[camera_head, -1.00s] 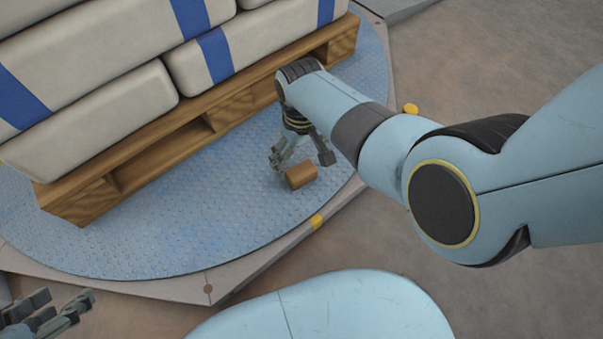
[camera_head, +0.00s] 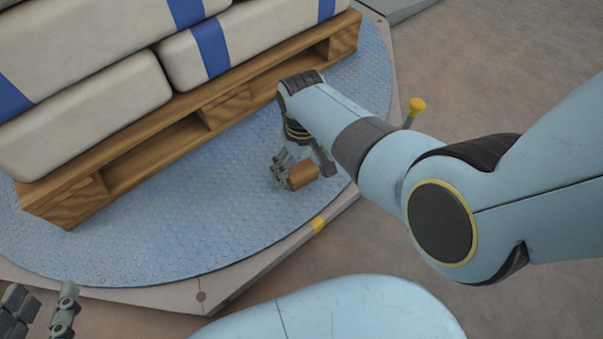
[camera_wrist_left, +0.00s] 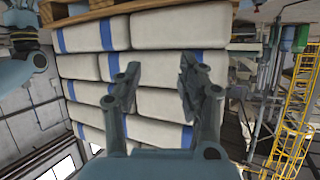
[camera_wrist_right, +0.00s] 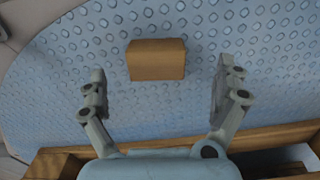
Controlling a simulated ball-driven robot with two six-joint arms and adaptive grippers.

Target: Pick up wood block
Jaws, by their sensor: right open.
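The wood block (camera_head: 303,176) is a small brown block lying on the blue studded round plate, in front of the pallet. In the right wrist view the wood block (camera_wrist_right: 156,59) lies between the lines of the two fingers, mostly just beyond their tips. My right gripper (camera_head: 304,177) is over the block with a finger to each side; it also shows open and empty in the right wrist view (camera_wrist_right: 158,85). Whether the fingers touch the block cannot be told. My left gripper (camera_head: 40,312) is at the lower left corner, open and empty in the left wrist view (camera_wrist_left: 158,85).
A wooden pallet (camera_head: 150,140) stacked with white sacks (camera_head: 85,115) with blue bands stands on the round plate (camera_head: 200,205), close behind the right gripper. A yellow-topped post (camera_head: 416,106) stands right of the plate. The plate's front area is clear.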

